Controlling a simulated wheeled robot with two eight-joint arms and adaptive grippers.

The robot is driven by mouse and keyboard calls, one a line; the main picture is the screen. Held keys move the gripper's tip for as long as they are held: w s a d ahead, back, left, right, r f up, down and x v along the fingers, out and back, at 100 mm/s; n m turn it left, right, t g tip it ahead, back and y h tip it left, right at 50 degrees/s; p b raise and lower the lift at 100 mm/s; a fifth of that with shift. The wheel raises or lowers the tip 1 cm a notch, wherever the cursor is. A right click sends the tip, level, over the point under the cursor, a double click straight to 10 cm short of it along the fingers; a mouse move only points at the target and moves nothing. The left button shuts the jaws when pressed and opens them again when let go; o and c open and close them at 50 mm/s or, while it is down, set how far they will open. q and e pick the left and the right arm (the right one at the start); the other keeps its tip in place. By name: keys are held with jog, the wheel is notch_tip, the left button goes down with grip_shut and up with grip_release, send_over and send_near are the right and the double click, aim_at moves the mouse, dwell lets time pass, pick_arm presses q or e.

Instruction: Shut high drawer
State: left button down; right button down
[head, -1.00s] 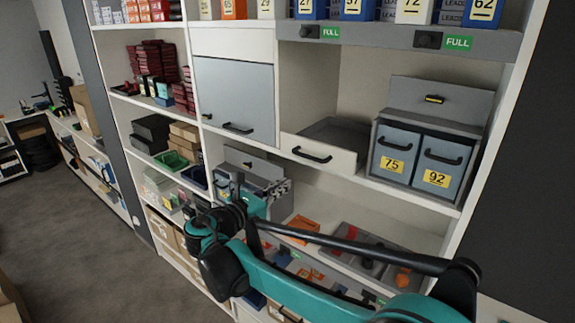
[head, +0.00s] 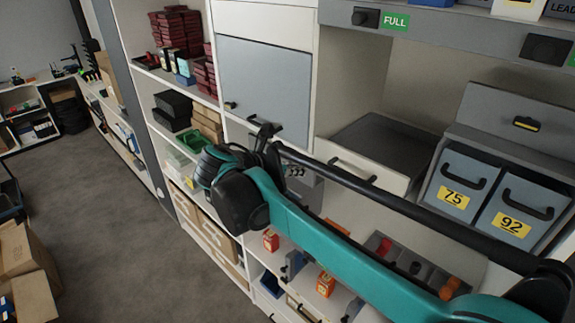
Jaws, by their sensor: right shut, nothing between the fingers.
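The high drawer (head: 391,184) stands pulled out of the shelf unit at the centre right. It has a white front with a black bar handle and a grey inside, and looks empty. My right gripper (head: 267,134) is shut and empty. It is left of the drawer, and in the picture it overlaps the lower edge of the grey cabinet door (head: 262,75). It looks apart from the drawer front, though the depth gap is hard to judge. My teal arm passes below the drawer in the picture and hides part of the lower shelves. My left gripper is not in view.
Grey bins labelled 75 (head: 458,187) and 92 (head: 515,215) stand right of the drawer. Lower shelves hold orange boxes (head: 325,284) and a grey divided tray (head: 415,262). Cardboard boxes (head: 28,255) lie at the lower left. The floor beyond them is clear.

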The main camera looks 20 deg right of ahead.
aim_at(322, 159)
jog(key=d, duration=0.1)
jog(key=w+d+p, duration=0.1)
jog(key=d, duration=0.1)
jog(key=w+d+f, duration=0.1)
jog(key=d, duration=0.1)
jog(key=shift+d, duration=0.2)
jog(key=shift+w+d+f, duration=0.2)
jog(key=shift+w+d, duration=0.05)
jog(key=shift+d, duration=0.05)
jog(key=shift+d, duration=0.15)
jog(key=shift+w+d, duration=0.2)
jog(key=shift+d, duration=0.3)
jog(key=shift+w+d, duration=0.2)
jog(key=shift+d, duration=0.3)
jog(key=shift+a+r, duration=0.1)
jog(key=shift+r, duration=0.05)
